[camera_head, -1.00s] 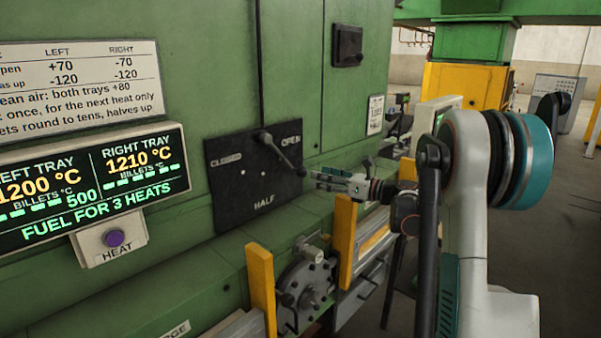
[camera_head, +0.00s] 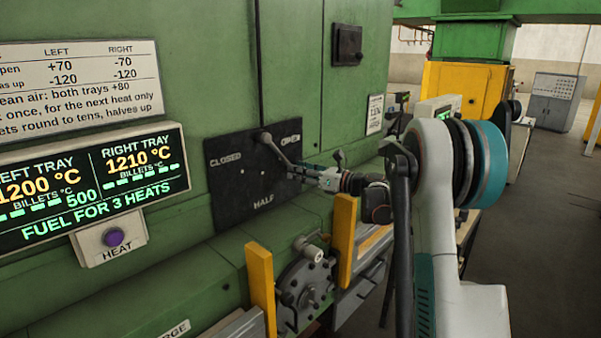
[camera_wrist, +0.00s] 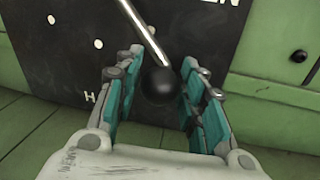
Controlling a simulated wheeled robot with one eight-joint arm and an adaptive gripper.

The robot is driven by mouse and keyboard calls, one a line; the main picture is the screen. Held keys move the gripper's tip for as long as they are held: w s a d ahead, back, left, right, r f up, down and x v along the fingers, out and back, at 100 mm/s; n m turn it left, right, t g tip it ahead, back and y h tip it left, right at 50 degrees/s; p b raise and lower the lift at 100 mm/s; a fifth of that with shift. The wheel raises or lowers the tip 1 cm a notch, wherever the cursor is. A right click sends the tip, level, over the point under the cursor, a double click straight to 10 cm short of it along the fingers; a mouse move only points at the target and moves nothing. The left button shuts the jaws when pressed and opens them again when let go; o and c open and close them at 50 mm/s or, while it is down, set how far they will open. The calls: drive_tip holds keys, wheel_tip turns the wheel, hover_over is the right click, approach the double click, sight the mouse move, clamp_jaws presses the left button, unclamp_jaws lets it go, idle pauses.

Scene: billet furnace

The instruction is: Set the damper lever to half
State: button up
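The damper lever (camera_head: 279,152) is a metal rod on a black plate (camera_head: 228,190) marked CLOSED, OPEN and HALF. It runs from its pivot down and right, on the OPEN side, away from the HALF mark at the bottom. In the wrist view the lever (camera_wrist: 143,32) ends in a black ball knob (camera_wrist: 160,86). My gripper (camera_wrist: 163,80) is open, with its teal-padded fingers on either side of the knob. The knob looks closer to the right finger; I cannot tell whether they touch. In the head view my gripper (camera_head: 301,173) hides the knob.
A lit display (camera_head: 95,185) shows tray temperatures, with a HEAT button (camera_head: 114,238) below it. Yellow posts (camera_head: 343,235) and a grey crank mechanism (camera_head: 307,285) stand below the plate. A green ledge (camera_head: 190,275) runs under it. Open floor lies to the right.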

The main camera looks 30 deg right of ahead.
clamp_jaws()
drive_tip(key=shift+s+a+f+m+b, duration=0.15)
drive_tip(key=shift+a+f+m+b, duration=0.4)
drive_tip(key=shift+b, duration=0.1)
drive_tip(key=a+f+m+b, duration=0.1)
drive_tip(key=a+m, duration=0.1)
drive_tip(key=s+a+m+b, duration=0.1)
drive_tip(key=a+b, duration=0.1)
drive_tip(key=s+a+f+m+t+b, duration=0.1)
drive_tip(key=a+m, duration=0.1)
drive_tip(key=shift+s+a+f+m+b, duration=0.25)
drive_tip(key=shift+a+f+m+b, duration=0.05)
drive_tip(key=shift+a+f+m, duration=0.1)
drive_tip(key=shift+s+a+m+t+b, duration=0.15)
drive_tip(key=shift+s+a+m+b, duration=0.05)
drive_tip(key=shift+a+m, duration=0.25)
drive_tip(key=shift+s+a+m+t+b, duration=0.15)
drive_tip(key=shift+a+m, duration=0.15)
drive_tip(key=shift+a, duration=0.15)
drive_tip(key=shift+r, duration=0.1)
drive_tip(key=o, duration=0.6)
unclamp_jaws()
